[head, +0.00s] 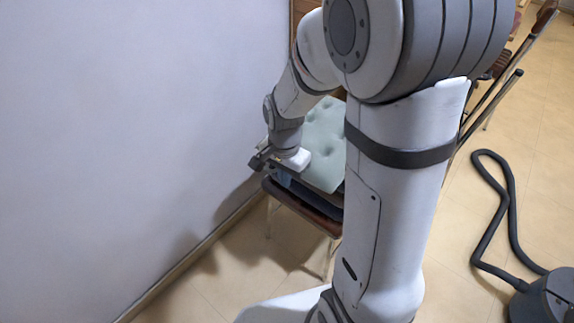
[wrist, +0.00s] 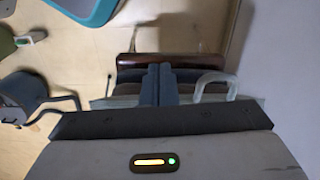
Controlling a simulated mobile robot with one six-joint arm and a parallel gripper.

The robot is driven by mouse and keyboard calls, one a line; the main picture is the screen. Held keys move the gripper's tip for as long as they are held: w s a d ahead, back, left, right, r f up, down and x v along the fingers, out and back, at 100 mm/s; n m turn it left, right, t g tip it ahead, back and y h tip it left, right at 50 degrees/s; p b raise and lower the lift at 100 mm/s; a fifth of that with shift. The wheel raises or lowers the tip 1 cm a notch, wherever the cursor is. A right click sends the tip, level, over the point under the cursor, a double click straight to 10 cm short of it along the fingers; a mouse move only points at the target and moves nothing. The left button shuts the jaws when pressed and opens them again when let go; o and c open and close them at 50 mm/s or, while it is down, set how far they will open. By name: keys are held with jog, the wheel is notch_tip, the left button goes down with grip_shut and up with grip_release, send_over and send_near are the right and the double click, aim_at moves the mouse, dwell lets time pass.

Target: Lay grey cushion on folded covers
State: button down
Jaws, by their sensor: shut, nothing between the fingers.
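A pale grey-green cushion (head: 325,137) with button tufts lies on top of a stack on a chair, partly hidden behind my arm in the head view. Dark, flat layers (head: 312,196), which look like the folded covers, show below it above the brown seat edge. In the wrist view, a pale strip (wrist: 103,102), probably the cushion, shows beside my fingers, with a pale loop (wrist: 215,78) to their right. My gripper (wrist: 159,70) is shut and empty, its fingers pointing at the stack's front edge. Whether it touches the stack I cannot tell.
The chair's brown seat edge (wrist: 170,60) faces the fingers. A plain wall (head: 120,120) stands close on the left. A vacuum cleaner (head: 545,300) with its dark hose (head: 508,205) lies on the right. Tiled floor is clear between the chair and the hose.

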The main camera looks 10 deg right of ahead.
jog(key=w+d+f, duration=0.2)
jog(key=d+f, duration=0.1)
jog(key=shift+w+b, duration=0.3)
jog(key=shift+w, duration=0.05)
